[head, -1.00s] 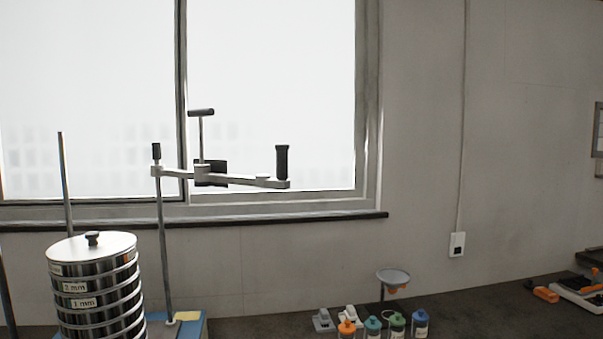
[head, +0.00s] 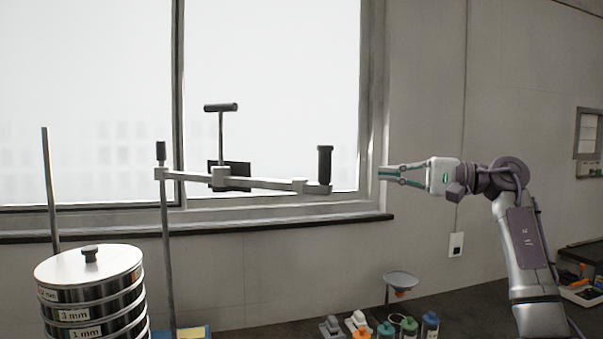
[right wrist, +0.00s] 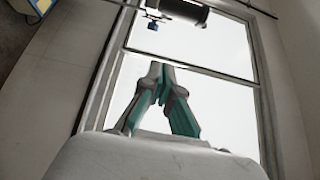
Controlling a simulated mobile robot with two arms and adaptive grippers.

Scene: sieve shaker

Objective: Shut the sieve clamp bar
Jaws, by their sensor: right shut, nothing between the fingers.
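The sieve clamp bar (head: 265,183) is a light grey arm pivoted on a thin upright rod at its left end. It points out to the right, swung away from the sieve stack (head: 90,265). A black upright handle (head: 324,166) stands at its free end, and a T-handled screw (head: 221,120) passes through its middle. My right gripper (head: 381,173) is shut and empty, to the right of the black handle and apart from it. In the right wrist view its fingertips (right wrist: 160,72) meet, with a dark cylinder (right wrist: 183,10) beyond them. My left gripper is not in view.
A second upright rod (head: 49,190) stands behind the stack at left. Several capped bottles (head: 408,326) and a funnel on a stand (head: 400,281) are on the dark bench below. A tray (head: 582,292) lies at the right. The window is behind the bar.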

